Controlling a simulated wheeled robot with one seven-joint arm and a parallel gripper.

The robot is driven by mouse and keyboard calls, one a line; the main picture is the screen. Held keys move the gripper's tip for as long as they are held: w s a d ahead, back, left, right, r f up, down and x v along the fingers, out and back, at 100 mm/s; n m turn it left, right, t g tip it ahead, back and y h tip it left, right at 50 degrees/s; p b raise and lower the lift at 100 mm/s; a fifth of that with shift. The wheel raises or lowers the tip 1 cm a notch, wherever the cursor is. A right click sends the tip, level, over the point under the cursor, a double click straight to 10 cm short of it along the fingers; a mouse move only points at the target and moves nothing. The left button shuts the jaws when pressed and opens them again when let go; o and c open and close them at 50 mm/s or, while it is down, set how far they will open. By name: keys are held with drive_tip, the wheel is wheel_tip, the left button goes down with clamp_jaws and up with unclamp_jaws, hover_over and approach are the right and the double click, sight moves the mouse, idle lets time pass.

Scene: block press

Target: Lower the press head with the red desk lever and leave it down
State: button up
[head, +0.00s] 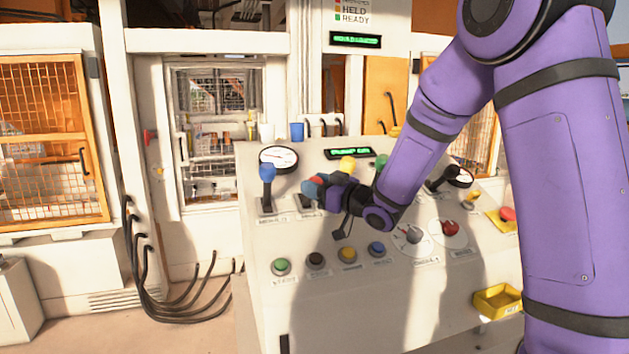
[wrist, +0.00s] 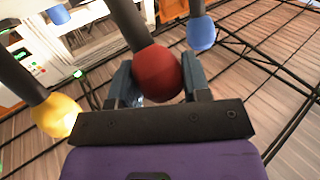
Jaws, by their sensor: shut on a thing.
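The red desk lever ends in a round red knob (wrist: 157,74) on a dark shaft. In the wrist view the knob sits between the two blue-grey fingers of my gripper (wrist: 160,82), which is shut on it. In the head view the red knob (head: 309,189) shows only partly at the tip of my gripper (head: 318,184), and most of the lever is hidden. The lever stands on the pale sloped desk (head: 310,235). The press head cannot be made out clearly; a meshed bay (head: 215,110) stands behind the desk.
A blue-knobbed lever (head: 267,173) stands close left of my gripper, and a yellow knob (head: 347,164) stands close behind it. Several push buttons (head: 348,254) line the desk front. Dials (head: 410,236) and a yellow tray (head: 497,300) lie to the right.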

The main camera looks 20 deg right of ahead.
drive_tip(key=shift+s+f, duration=0.1)
drive_tip(key=shift+f, duration=0.1)
drive_tip(key=o, duration=1.3)
drive_tip(key=shift+r, duration=0.1)
drive_tip(key=v, duration=1)
drive_tip(key=shift+s+d, duration=0.25)
drive_tip(key=shift+s, duration=0.05)
idle(1.7)
